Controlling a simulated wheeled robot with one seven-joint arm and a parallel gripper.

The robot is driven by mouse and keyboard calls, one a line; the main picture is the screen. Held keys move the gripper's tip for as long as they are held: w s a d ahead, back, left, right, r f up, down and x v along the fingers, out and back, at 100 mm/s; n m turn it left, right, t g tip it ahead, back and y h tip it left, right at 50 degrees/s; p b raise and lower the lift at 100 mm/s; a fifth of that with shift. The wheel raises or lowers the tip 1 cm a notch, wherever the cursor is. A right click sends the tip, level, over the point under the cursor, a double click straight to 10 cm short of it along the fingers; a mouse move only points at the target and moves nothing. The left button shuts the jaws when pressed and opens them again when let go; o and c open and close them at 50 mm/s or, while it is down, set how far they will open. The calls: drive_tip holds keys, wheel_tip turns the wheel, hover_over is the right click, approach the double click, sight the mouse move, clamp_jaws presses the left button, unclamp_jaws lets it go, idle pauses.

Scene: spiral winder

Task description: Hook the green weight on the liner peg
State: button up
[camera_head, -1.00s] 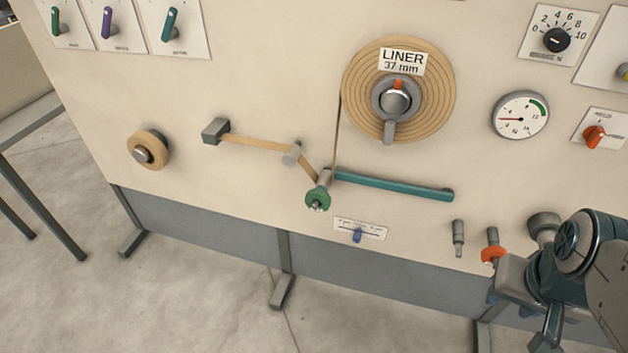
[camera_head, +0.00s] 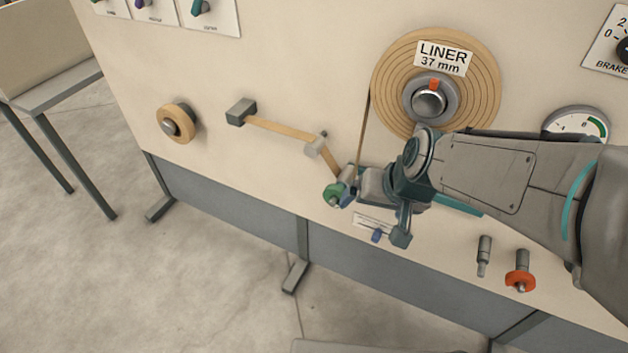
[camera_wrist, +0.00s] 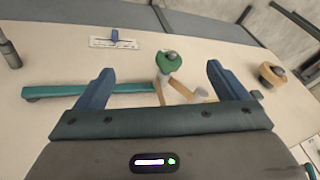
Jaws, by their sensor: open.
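The green weight (camera_head: 333,194), a round disc with a grey hub, sits at the left end of the teal bar (camera_head: 459,206). The wrist view shows the green weight (camera_wrist: 169,63) between and slightly beyond my fingertips. My gripper (camera_wrist: 160,70) is open, with one blue finger on each side and nothing held. In the head view my gripper (camera_head: 352,192) is right beside the weight and partly covers the bar. I cannot tell whether it touches. An empty grey peg (camera_head: 484,256) stands at the lower right; no label shows whether it is the liner peg.
An orange disc (camera_head: 520,282) sits on a neighbouring peg. The LINER roll (camera_head: 480,80) is above my arm, its strip running down to the weight's end of the bar. A tan band (camera_head: 280,128), a small roll (camera_head: 176,124) and a blue slider (camera_head: 377,236) are nearby.

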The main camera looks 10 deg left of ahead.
drive_tip(key=w+a+f, duration=0.4)
drive_tip(key=a, duration=0.3)
drive_tip(key=m+t+h, duration=0.2)
drive_tip(key=t+h, duration=0.6)
approach(336, 198)
drive_tip(key=x, duration=0.4)
drive_tip(key=b+x, duration=0.1)
drive_tip(key=x, duration=0.3)
drive_tip(key=f+x, duration=0.1)
drive_tip(key=x, duration=0.3)
drive_tip(key=shift+s+a+b, duration=0.1)
drive_tip(key=shift+a+b, duration=0.2)
drive_tip(key=shift+b, duration=0.1)
